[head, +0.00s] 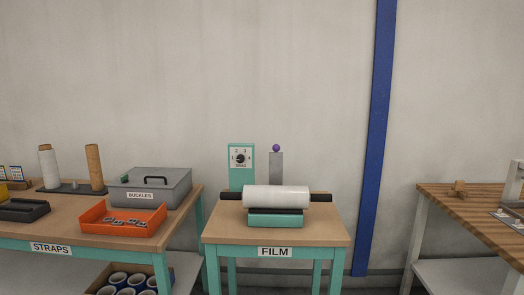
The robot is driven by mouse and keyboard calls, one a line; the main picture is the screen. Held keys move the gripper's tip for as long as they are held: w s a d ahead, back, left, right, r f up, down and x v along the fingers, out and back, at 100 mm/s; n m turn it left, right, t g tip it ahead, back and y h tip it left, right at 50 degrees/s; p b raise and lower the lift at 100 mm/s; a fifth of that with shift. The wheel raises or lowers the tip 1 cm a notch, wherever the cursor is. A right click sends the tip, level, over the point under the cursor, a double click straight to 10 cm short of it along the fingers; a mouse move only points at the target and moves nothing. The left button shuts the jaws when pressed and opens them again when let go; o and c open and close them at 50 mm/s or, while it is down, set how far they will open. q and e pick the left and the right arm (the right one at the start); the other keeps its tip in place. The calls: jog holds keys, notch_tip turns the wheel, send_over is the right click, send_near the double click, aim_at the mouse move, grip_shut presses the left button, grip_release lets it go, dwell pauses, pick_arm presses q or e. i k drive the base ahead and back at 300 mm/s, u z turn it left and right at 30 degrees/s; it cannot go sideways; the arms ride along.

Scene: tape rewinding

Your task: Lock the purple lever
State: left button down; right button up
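The purple lever shows as a small purple ball knob (276,148) on top of a grey upright plate (276,169), at the back of the film table (228,226). Its shaft and pivot cannot be made out from here. In front of it, a white film roll (276,197) with black ends lies across a teal cradle (275,219). Left of the knob stands a teal panel with a white dial face and black knob (241,159). Neither of my grippers is in view.
The straps table (20,229) at left holds a grey buckles box (152,187), an orange tray (122,219) and cardboard spools (94,167). A wooden table (450,208) stands at right. A gap separates it from the film table. A blue post (376,130) rises behind.

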aim_at(276, 158)
jog(key=u, duration=1.6)
jog(key=i, duration=1.25)
jog(key=z, duration=2)
